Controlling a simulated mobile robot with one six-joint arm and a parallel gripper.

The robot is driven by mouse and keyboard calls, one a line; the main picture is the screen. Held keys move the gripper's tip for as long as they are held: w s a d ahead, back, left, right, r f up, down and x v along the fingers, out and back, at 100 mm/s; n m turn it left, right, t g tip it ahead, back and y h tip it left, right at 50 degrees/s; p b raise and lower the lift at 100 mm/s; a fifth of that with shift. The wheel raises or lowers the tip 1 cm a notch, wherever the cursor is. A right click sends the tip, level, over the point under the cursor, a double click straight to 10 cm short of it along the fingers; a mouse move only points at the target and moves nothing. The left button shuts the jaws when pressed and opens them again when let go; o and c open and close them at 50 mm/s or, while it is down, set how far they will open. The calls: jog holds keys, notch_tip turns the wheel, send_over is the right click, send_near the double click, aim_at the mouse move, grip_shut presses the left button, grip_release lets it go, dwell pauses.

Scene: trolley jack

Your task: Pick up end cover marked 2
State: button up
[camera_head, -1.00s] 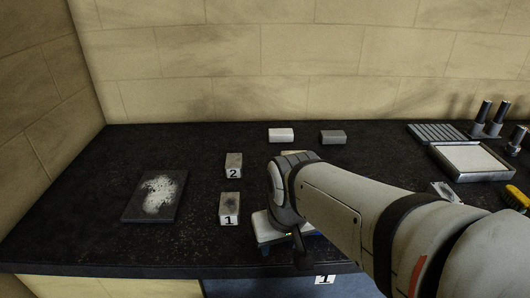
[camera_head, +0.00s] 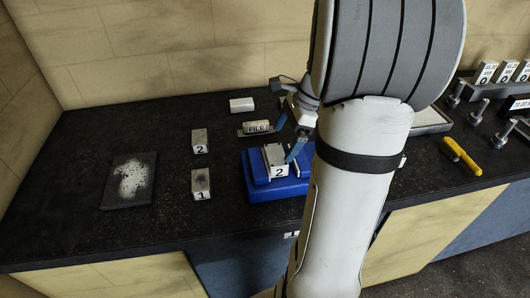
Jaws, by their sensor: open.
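Two things carry a 2, and I cannot tell from their shapes which is the end cover. One is a light metal piece marked 2 (camera_head: 276,157) on a blue block (camera_head: 257,186), partly hidden by my arm. The other is a small grey block marked 2 (camera_head: 199,138) on the bench to the left. My gripper (camera_head: 288,136) has blue fingers spread apart with nothing seen between them. It hangs above and behind the light piece; one finger shows close to its right side. I cannot tell whether they touch.
A grey block marked 1 (camera_head: 201,186) and a dark plate with a white patch (camera_head: 127,181) lie at left. A block labelled FILE (camera_head: 257,127) and a white block (camera_head: 241,105) are behind. A yellow-handled tool (camera_head: 462,156) lies at right. My arm hides the middle right.

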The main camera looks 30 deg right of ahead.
aim_at(276, 153)
jog(key=p+x, duration=0.1)
jog(key=x, duration=0.6)
jog(key=shift+r, duration=0.1)
jog(key=shift+w, duration=0.1)
jog(key=c, duration=1.3)
